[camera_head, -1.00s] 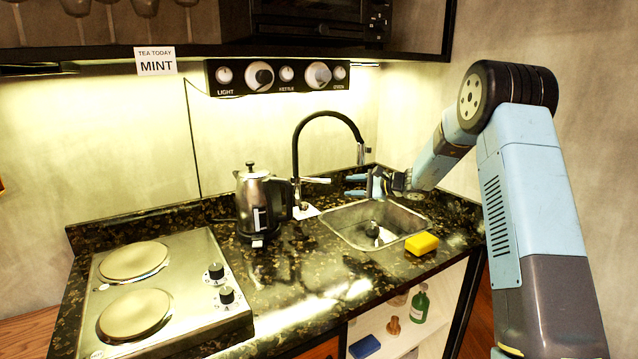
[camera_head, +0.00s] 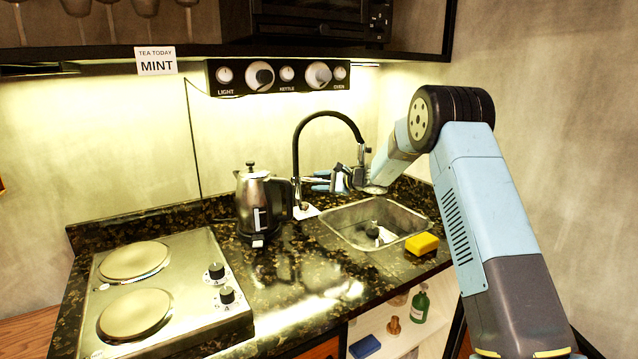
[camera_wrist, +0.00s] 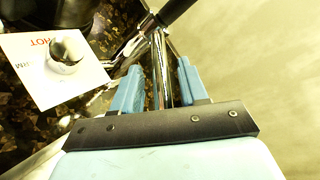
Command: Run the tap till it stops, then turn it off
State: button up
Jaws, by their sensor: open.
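The tap (camera_head: 296,165) stands behind the sink, with a black arched neck and a chrome spout end (camera_head: 361,156). My gripper (camera_head: 320,181) is open beside the tap, behind the sink. In the wrist view a chrome bar of the tap (camera_wrist: 162,75) runs between my two blue fingers (camera_wrist: 158,82), with space visible beside it. I cannot tell if this bar is the lever or the spout. A white card (camera_wrist: 35,75) marked HOT lies around the chrome tap base (camera_wrist: 65,55). The lever is mostly hidden in the head view. No water stream is clearly visible.
The sink (camera_head: 350,235) lies below my arm. A yellow sponge (camera_head: 422,244) lies at the sink's right front. A hob (camera_head: 165,290) is at left. A knob panel (camera_head: 275,77) hangs above.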

grip_shut()
dwell(0.3)
